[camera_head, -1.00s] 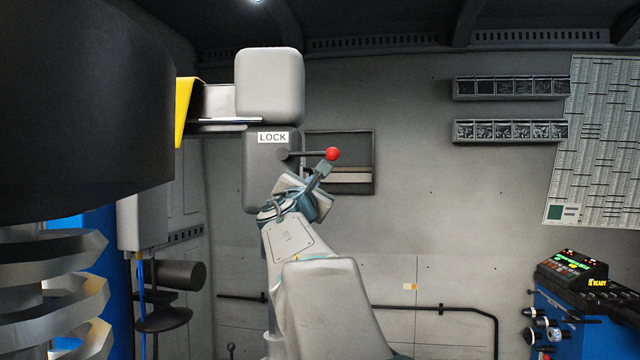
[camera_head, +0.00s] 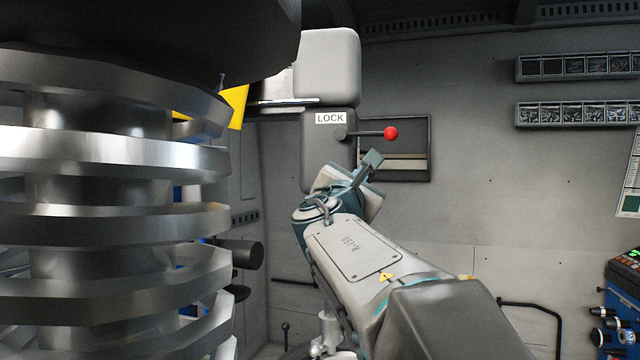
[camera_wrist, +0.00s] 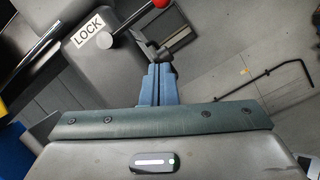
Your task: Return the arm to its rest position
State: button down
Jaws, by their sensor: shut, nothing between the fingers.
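My arm reaches up from the lower right in the head view. My gripper (camera_head: 371,162) is at its end, just below the lock lever (camera_head: 370,133). In the wrist view my gripper (camera_wrist: 158,72) shows its two blue fingers pressed together, with nothing between them. The lever has a dark rod and a red ball knob (camera_head: 391,133), and it points right from a grey housing labelled LOCK (camera_head: 330,140). In the wrist view the lever passes close above the fingertips; I cannot tell whether they touch.
A large ribbed metal column (camera_head: 110,200) fills the left side of the head view, under a dark round body. A yellow part (camera_head: 236,104) sits behind it. Wall bins (camera_head: 575,114) hang at upper right. A blue cabinet (camera_head: 617,322) stands at the right edge.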

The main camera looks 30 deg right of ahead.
jog(key=s+a+f+m+g+y+p, duration=0.2)
jog(key=a+f+m+y+p, duration=0.15)
jog(key=f, duration=0.35)
jog(key=s+a+f+m+g+y+p, duration=0.2)
jog(key=f+m+g, duration=0.15)
jog(key=f, duration=0.35)
jog(key=s+a+f+m+g+y+p, duration=0.1)
jog(key=s+a+f+m+y+p, duration=0.15)
jog(key=f+m, duration=0.35)
jog(key=s+a+f+m+g+y+p, duration=0.5)
jog(key=s+a+f+m+y, duration=0.2)
jog(key=s+a+f, duration=0.6)
jog(key=shift+a+f+y, duration=0.5)
jog(key=shift+a, duration=0.6)
